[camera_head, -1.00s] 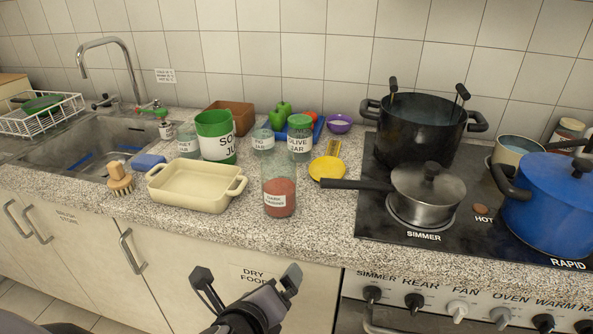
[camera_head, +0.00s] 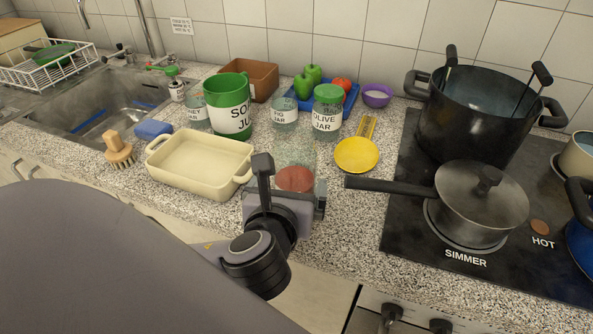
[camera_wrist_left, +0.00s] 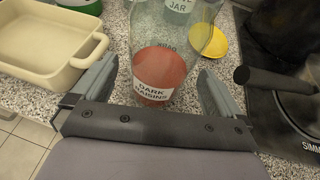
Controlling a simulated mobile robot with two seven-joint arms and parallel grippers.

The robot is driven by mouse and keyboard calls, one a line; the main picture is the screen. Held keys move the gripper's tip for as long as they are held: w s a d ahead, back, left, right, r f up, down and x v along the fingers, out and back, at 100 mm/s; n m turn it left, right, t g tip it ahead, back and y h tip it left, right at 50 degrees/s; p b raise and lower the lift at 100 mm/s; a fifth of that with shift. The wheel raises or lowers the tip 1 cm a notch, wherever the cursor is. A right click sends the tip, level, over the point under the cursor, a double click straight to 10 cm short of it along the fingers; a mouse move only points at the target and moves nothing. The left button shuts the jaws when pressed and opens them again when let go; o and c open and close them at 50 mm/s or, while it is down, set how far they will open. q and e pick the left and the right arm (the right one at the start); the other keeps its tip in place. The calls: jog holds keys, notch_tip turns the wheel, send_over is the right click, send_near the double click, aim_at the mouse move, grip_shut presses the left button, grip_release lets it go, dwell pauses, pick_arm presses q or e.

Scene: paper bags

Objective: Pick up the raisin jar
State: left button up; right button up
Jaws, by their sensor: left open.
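The raisin jar (camera_head: 296,178) is a clear glass jar with reddish contents, standing upright on the counter. In the left wrist view the raisin jar (camera_wrist_left: 160,72) bears a label that reads "DARK RAISINS". My left gripper (camera_head: 291,180) is open in front of the jar. In the left wrist view its two fingers (camera_wrist_left: 158,88) are spread, one on each side of the jar's lower part, with gaps visible between fingers and glass. In the head view the gripper hides the jar's lower front. My right gripper is not in view.
A cream baking dish (camera_head: 163,180) stands left of the jar. A yellow spoon rest (camera_head: 357,155), the olive jar (camera_head: 327,119) and the green mug (camera_head: 231,119) stand behind. The lidded saucepan's handle (camera_head: 388,184) reaches out from the stove at right.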

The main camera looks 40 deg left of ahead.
pick_arm(q)
jog(key=x, duration=0.4)
jog(key=shift+w+f, duration=0.15)
jog(key=shift+f, duration=0.1)
jog(key=c, duration=1.2)
jog(key=shift+r, duration=0.1)
jog(key=shift+c, duration=0.5)
jog(key=shift+r, duration=0.1)
